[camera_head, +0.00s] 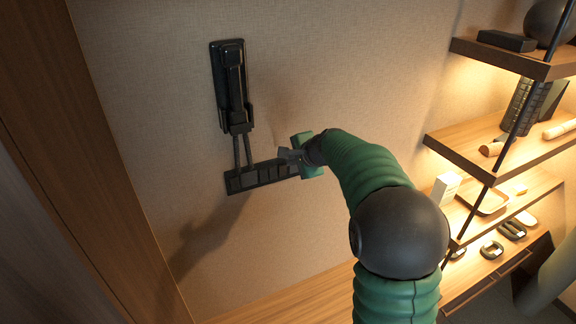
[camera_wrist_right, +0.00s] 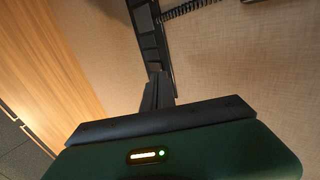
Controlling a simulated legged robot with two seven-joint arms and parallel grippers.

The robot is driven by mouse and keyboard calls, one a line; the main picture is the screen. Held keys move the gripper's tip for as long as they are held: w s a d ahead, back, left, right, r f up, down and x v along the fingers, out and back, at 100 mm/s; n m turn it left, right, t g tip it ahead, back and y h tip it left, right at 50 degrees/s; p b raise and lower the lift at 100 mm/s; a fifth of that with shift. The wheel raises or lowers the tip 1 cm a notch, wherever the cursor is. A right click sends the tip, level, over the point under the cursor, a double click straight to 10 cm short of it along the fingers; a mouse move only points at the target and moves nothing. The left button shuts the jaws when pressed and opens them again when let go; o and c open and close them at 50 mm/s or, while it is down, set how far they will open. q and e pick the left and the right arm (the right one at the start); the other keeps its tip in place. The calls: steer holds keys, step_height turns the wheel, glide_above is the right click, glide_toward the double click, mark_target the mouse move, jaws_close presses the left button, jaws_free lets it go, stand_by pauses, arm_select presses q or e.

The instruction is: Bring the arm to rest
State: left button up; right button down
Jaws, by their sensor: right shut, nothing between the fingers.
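A black fixture (camera_head: 231,85) is mounted upright on the wall in the head view. Two thin rods run down from it to a dark segmented bar (camera_head: 262,175), which sticks out to the right, tilted slightly up. My right gripper (camera_head: 285,155) is at the right end of this bar, with its fingers shut and nothing held. I cannot tell whether the fingers touch the bar. In the right wrist view the shut fingers (camera_wrist_right: 157,90) point up towards the dark segmented bar (camera_wrist_right: 147,30). My left gripper is not in view.
Lit wooden shelves (camera_head: 485,140) with several small objects stand at the right. A wooden panel (camera_head: 80,180) borders the left, and a wooden ledge (camera_head: 290,298) runs below. The wall (camera_head: 330,60) beside the fixture is bare. A coiled black cord (camera_wrist_right: 190,7) shows in the wrist view.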

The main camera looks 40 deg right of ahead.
steer(key=s+a+f+n+g+y+b, duration=0.1)
steer(key=s+a+f+n+b, duration=0.2)
steer(key=a+f, duration=0.5)
steer(key=s+a+f+n+g+y+b, duration=0.1)
steer(key=s+a+f+n+g+b, duration=0.15)
steer(key=a+f+n, duration=0.4)
steer(key=s+a+f+n+g+y+b, duration=0.1)
steer(key=s+a+f+n+g+b, duration=0.2)
steer(key=s+a+f+n+b, duration=0.4)
steer(key=s+a+f+n, duration=0.5)
steer(key=s+a+f, duration=0.5)
steer(key=f, duration=0.2)
steer(key=shift+a+f+g, duration=0.3)
steer(key=shift+a+g, duration=0.05)
steer(key=shift+d, duration=0.25)
steer(key=shift+a, duration=0.15)
